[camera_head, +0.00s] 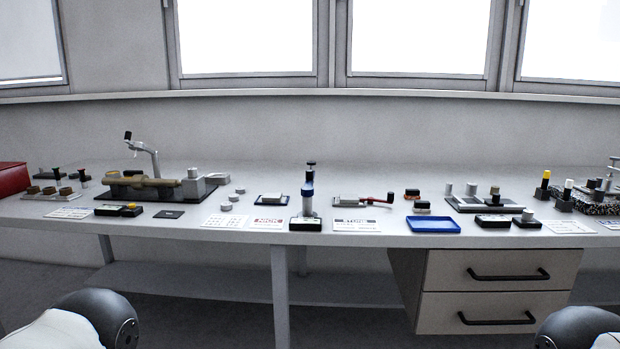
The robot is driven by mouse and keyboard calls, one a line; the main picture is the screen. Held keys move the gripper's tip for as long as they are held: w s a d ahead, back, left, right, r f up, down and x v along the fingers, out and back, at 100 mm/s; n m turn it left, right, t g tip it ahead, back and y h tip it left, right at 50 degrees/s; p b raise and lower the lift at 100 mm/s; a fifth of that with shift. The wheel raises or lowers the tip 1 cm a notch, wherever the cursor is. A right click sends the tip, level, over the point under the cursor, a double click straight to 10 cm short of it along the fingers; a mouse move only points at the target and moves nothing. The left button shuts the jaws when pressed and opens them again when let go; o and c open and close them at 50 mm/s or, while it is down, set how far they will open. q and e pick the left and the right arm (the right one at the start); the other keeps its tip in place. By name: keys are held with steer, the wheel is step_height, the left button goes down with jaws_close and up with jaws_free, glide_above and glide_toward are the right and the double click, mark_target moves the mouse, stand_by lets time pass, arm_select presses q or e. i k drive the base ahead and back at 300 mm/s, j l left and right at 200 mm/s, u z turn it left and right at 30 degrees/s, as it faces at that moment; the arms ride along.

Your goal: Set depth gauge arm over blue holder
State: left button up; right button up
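No part is plainly marked as the depth gauge arm. A bent grey arm (147,150) with a black head rises from a fixture at the left of the bench. An upright instrument (308,190) with a silver column and dark blue collar stands at the middle, behind a black box. Which of them is the depth gauge is unclear. A blue-edged pad (258,200) with a grey block is just left of the upright instrument. A shallow blue tray (433,225) lies right of centre near the front edge. Neither gripper is in view; only parts of my arms show at the bottom corners.
The long grey bench (380,241) runs across the view. A tan cylinder (146,188) lies on the left fixture. A red tool with a grey block (362,199) is right of centre. A grey fixture (480,203) and yellow-topped post (543,184) stand right. The rear strip is clear.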

mark_target(307, 190)
steer(key=i+j+z, duration=0.3)
steer(key=j, duration=0.2)
steer(key=j+z, duration=0.3)
steer(key=j, duration=0.15)
steer(key=i+j+z, duration=0.15)
steer(key=j+z, duration=0.15)
steer(key=j, duration=0.3)
steer(key=j+z, duration=0.3)
steer(key=j, duration=0.25)
steer(key=i, duration=0.05)
